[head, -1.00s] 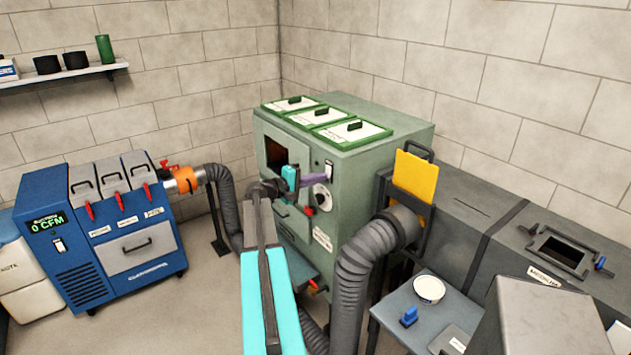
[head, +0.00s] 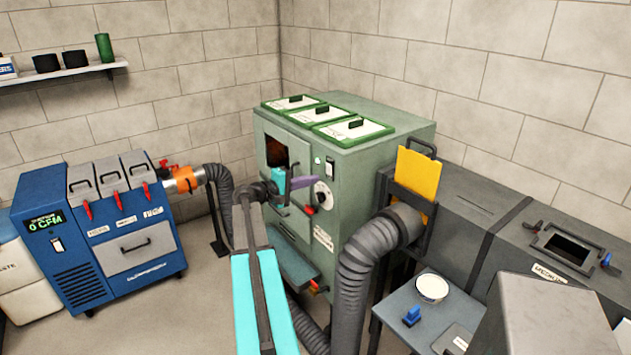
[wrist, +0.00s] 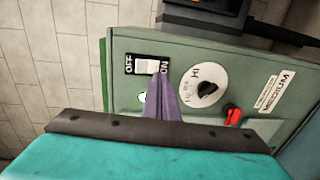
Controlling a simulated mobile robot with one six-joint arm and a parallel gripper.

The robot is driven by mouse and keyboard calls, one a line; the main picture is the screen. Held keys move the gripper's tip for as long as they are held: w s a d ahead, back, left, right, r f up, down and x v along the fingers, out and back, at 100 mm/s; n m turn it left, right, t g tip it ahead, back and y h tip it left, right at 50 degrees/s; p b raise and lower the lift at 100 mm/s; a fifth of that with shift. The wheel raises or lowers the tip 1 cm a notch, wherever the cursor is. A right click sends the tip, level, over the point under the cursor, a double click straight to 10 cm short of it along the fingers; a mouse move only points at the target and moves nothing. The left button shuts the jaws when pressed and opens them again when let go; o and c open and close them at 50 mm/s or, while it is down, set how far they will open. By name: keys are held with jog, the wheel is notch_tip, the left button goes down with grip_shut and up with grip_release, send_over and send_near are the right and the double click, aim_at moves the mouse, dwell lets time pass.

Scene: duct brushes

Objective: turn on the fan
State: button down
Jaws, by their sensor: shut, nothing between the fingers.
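A rocker switch (wrist: 148,66) marked OFF at one end and ON at the other sits on the green cabinet's front panel. It also shows in the head view (head: 329,168). My gripper (wrist: 164,76) has purple fingers, shut and empty. In the wrist view their tips overlap the ON end of the switch; I cannot tell whether they touch it. In the head view my gripper (head: 308,181) is just left of the switch and dial. A small pale-green light (wrist: 142,97) is lit beside the switch, partly beside the fingers. The blue unit's display (head: 45,222) reads 0 CFM.
A black dial (wrist: 207,88) and a red knob (wrist: 232,115) are close to the fingers on the panel. The green cabinet (head: 370,135) has an open dark window. A grey hose (head: 355,270) bends at its right. Bare floor lies left of my arm.

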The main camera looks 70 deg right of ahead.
jog(key=f+b+v, duration=0.2)
jog(key=v, duration=0.7)
jog(key=shift+w+a, duration=0.2)
jog(key=shift+a, duration=0.2)
jog(key=shift+f, duration=0.15)
